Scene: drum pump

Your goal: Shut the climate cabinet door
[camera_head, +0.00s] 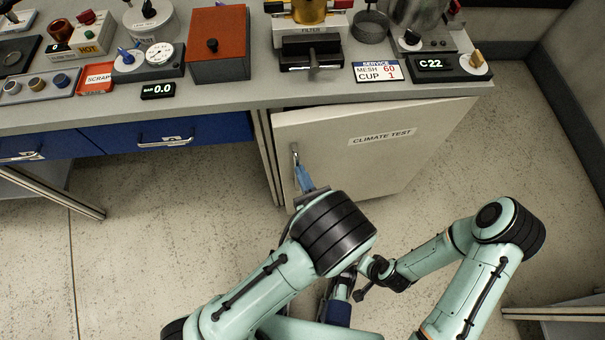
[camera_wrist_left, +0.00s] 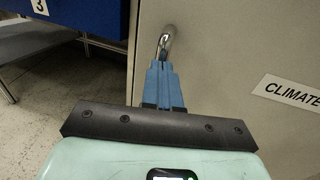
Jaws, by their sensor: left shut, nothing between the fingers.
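The climate cabinet door (camera_head: 400,165) is a pale panel under the bench, labelled "CLIMATE TEST". It lies close to the cabinet front; I cannot tell whether a small gap is left. Its metal handle (camera_head: 295,155) is near its left edge and also shows in the left wrist view (camera_wrist_left: 167,38). My left gripper (camera_head: 302,172) has blue fingers, shut and empty, at the handle's lower end. In the left wrist view its fingertips (camera_wrist_left: 162,66) overlap the handle's lower end; contact is unclear.
The bench top (camera_head: 225,93) above the door carries several instruments and boxes. Blue drawers (camera_head: 180,132) are left of the door, with a bench leg (camera_head: 268,150) between. Bare floor (camera_head: 180,220) lies left and right of my arms. Another pale surface is at lower right.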

